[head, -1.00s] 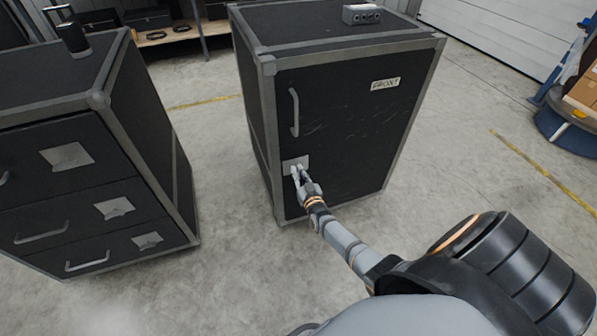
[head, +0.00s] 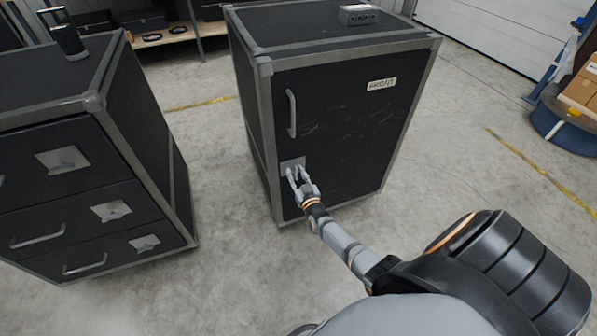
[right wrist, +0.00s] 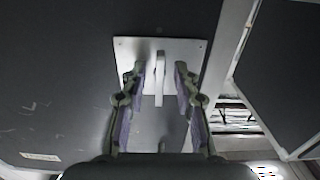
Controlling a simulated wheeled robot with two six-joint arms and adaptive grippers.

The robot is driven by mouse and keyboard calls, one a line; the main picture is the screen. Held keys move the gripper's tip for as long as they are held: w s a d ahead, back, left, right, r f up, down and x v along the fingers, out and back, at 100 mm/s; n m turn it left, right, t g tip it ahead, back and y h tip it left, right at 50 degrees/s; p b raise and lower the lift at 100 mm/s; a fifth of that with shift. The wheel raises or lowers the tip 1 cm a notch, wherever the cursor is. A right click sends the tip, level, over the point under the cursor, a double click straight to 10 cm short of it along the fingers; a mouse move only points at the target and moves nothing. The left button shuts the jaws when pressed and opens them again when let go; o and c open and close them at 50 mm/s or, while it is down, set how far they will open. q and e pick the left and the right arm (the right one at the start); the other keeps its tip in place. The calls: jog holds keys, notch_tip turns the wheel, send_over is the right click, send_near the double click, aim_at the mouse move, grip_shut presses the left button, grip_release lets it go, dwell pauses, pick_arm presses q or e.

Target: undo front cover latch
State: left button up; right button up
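The front cover (head: 345,125) is the black, FRONT-labelled face of the grey-edged case in the middle of the head view. Its latch is a silver plate (head: 290,163) at the lower left of that face. In the right wrist view the plate (right wrist: 133,52) carries a narrow pale lever (right wrist: 160,80) pointing along the picture's vertical. My right gripper (head: 297,172) is at the latch; in the wrist view its two fingers (right wrist: 160,82) stand open on either side of the lever, with gaps visible. The fingers partly cover the plate. My left gripper is not in view.
A bar handle (head: 291,113) is on the cover above the latch. A small grey box (head: 358,15) lies on the case. A drawer cabinet (head: 90,170) stands at left, with clear floor (head: 225,200) between. Boxes (head: 582,85) are at the right edge.

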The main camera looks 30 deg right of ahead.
jog(key=v, duration=1.1)
jog(key=shift+s, duration=0.4)
jog(key=shift+f, duration=0.1)
